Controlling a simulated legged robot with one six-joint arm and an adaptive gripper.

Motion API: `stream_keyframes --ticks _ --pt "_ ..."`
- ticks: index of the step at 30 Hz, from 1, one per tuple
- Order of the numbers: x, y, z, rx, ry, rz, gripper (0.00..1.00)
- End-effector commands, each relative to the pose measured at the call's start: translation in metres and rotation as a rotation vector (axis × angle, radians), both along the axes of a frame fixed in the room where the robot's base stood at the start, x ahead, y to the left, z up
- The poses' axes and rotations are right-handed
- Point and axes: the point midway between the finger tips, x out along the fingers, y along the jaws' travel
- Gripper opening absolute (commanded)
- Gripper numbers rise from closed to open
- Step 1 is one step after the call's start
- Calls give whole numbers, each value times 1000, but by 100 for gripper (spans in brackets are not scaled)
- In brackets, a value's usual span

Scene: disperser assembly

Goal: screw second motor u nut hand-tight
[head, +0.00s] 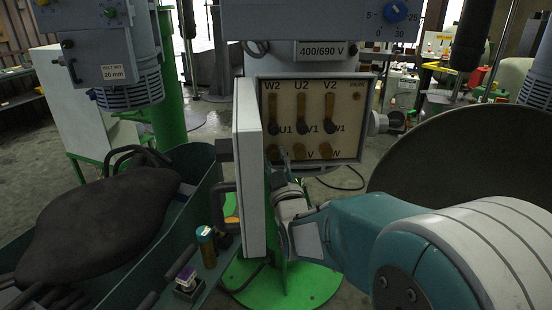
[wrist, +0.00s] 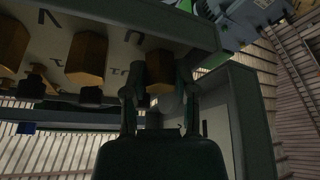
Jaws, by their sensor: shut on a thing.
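The V nut (head: 298,151) and W nut (head: 326,150) sit to the right. The thread behind the U nut is hidden.
The open white box door (head: 250,170) stands close on the left of my gripper. A green tray (head: 200,190) at the left holds a dark cover (head: 100,225) and small parts. A large dark disc (head: 460,150) is at the right.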

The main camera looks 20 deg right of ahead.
Motion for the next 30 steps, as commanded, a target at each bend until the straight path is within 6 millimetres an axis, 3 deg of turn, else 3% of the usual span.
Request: stream_keyframes --ticks 6,17,18,20,30 --pt "1 3 -2 216 -39 3 0" --pt "1 3 -2 255 -46 2 0" --pt "1 3 -2 254 -45 2 46" --pt "1 3 -2 254 -46 2 71" --pt "1 3 -1 253 -47 2 71"
